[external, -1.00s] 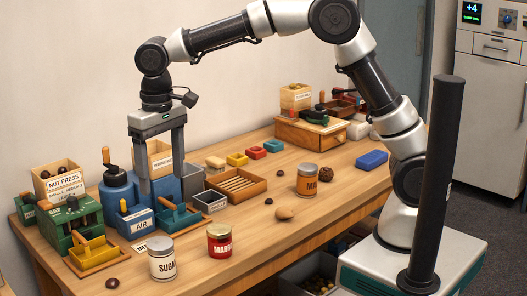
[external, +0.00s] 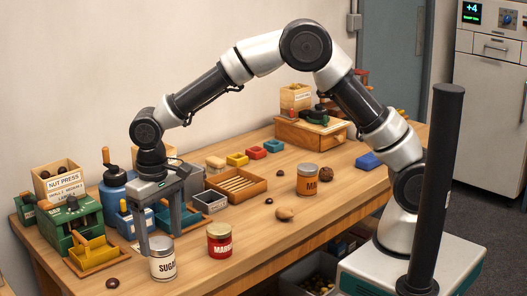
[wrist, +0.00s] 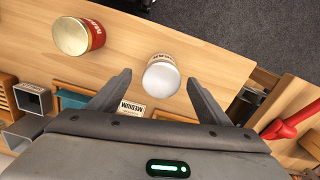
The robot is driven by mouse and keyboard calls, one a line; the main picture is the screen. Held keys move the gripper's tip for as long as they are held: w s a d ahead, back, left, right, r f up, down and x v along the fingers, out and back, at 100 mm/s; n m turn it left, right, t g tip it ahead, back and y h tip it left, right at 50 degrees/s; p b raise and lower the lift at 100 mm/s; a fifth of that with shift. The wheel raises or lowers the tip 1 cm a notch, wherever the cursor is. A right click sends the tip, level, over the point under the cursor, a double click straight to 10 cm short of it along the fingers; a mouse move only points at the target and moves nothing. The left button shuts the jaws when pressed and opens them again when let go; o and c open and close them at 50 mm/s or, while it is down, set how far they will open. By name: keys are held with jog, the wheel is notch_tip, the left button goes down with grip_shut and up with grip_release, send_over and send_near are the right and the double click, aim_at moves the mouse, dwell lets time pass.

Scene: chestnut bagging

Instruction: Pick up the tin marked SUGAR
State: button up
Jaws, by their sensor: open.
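The tin marked SUGAR (external: 163,258) is white with a grey lid and stands upright near the table's front edge. In the wrist view the tin (wrist: 161,77) shows from above, a little beyond and between my fingertips. My gripper (external: 161,240) is open and empty, with its fingers pointing down just behind and above the tin. The wrist view shows both fingers (wrist: 159,82) spread wide. I cannot tell whether a finger touches the tin.
A red tin (external: 220,240) stands to the right of the SUGAR tin, and an orange tin (external: 307,180) is farther right. The green nut press (external: 72,225) and yellow tray (external: 94,254) are at left. A chestnut (external: 112,284) lies near the front left edge.

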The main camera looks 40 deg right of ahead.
aim_at(159, 243)
notch_tip(159, 243, down, 5)
jog(key=shift+w+a+r, duration=0.1)
jog(key=shift+w+a, duration=0.05)
jog(key=c, duration=1.4)
